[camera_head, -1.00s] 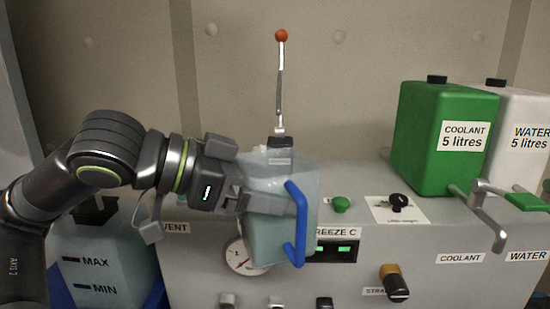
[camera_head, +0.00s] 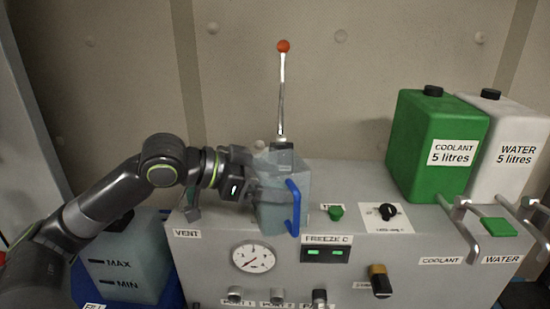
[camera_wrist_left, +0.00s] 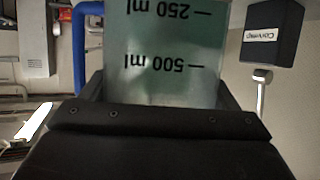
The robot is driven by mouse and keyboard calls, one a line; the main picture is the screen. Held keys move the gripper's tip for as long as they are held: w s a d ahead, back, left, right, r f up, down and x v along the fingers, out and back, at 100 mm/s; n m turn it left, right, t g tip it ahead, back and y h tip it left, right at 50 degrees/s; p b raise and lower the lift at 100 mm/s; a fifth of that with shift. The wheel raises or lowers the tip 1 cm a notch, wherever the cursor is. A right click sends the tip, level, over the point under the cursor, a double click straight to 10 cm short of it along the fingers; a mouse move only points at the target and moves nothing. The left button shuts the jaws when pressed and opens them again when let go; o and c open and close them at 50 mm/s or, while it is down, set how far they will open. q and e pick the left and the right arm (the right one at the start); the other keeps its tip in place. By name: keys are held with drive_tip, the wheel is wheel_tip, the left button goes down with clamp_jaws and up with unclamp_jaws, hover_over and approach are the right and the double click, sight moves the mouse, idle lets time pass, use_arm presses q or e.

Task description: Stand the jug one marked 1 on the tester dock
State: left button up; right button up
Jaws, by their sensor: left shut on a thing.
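A translucent jug (camera_head: 270,212) with a blue handle (camera_head: 294,207) is upright at the top of the grey machine. My left gripper (camera_head: 256,190) is shut on its left side. In the left wrist view, the jug (camera_wrist_left: 165,45) fills the top middle, with upside-down 250 ml and 500 ml marks. A blue strip of the handle (camera_wrist_left: 80,50) shows beside it. No mark 1 is readable. The tester dock cannot be made out; a partly hidden label starting with T is right of the jug. Whether the jug touches the machine is unclear. My right gripper is not in view.
A lever with an orange ball (camera_head: 283,46) rises behind the jug. A green button (camera_head: 336,212) and black knob (camera_head: 387,211) are to its right. The green coolant can (camera_head: 415,145) and white water can (camera_head: 515,125) stand farther right. A MAX/MIN tank (camera_head: 125,262) is at left.

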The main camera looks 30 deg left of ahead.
sight(275, 169)
use_arm(q)
drive_tip(key=shift+w+a, duration=0.25)
drive_tip(key=shift+w, duration=0.35)
drive_tip(key=shift+w+a, duration=0.2)
drive_tip(key=shift+w, duration=0.35)
drive_tip(key=shift+w+a+r+p, duration=0.1)
drive_tip(key=shift+w+a+p, duration=0.15)
drive_tip(key=shift+p, duration=0.1)
drive_tip(key=w, duration=0.1)
drive_tip(key=w+a+p, duration=0.1)
drive_tip(key=w, duration=0.1)
drive_tip(key=shift+w+a+r, duration=0.1)
drive_tip(key=shift+w+a, duration=0.05)
drive_tip(key=shift+a, duration=0.05)
drive_tip(key=shift+f+p, duration=0.5)
drive_tip(key=shift+f, duration=0.4)
drive_tip(key=shift+s, duration=0.2)
